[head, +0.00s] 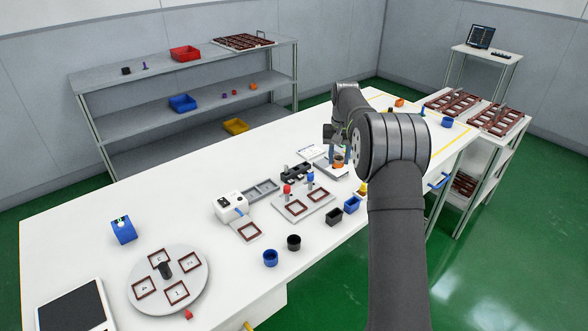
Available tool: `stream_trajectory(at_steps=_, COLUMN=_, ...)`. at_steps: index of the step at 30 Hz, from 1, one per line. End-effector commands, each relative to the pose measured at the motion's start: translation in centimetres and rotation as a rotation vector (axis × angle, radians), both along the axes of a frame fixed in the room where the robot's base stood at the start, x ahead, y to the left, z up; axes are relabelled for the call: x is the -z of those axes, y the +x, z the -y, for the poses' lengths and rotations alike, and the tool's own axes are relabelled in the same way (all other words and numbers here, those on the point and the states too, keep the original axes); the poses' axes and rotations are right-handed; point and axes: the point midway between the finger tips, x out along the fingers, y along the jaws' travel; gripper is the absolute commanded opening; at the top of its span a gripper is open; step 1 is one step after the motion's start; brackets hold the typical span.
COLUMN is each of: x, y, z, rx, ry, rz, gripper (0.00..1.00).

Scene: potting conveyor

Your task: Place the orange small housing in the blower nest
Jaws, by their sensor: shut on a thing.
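My gripper (337,153) is over the middle of the white table, partly hidden by my own arm. It is shut on a small orange part, the orange small housing (338,162), which shows just under the fingers. A grey plate fixture (326,170) with an upright bluish post (331,153) is right below and beside it. I cannot tell for sure whether this is the blower nest, or whether the housing touches it.
Left of the fixture are a plate with red and blue knobs (305,207), a white machine (230,206) and a round turntable (168,306). Blue (270,258) and black cups (294,242) stand near the front edge. The table's left middle is largely clear.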

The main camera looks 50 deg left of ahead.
Motion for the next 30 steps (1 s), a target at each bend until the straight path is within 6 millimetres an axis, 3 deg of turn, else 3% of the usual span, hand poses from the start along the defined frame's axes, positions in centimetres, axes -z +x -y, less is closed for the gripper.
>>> stream_trajectory(at_steps=1, x=0.0, y=-2.1, z=-2.4, rx=-0.052, ry=0.001, rz=0.001, gripper=0.13)
stream_trajectory(at_steps=6, x=-0.2, y=-8.4, z=-8.3, rx=-0.203, ry=0.001, rz=0.001, gripper=0.13)
stream_trajectory(at_steps=12, x=-0.4, y=-13.9, z=-12.3, rx=-0.321, ry=0.000, rz=0.000, gripper=0.13)
stream_trajectory(at_steps=19, x=0.1, y=-16.7, z=-14.3, rx=-0.367, ry=-0.001, rz=-0.001, gripper=0.13)
stream_trajectory(at_steps=30, x=4.6, y=-21.4, z=-19.7, rx=-0.367, ry=0.000, rz=0.000, gripper=0.13)
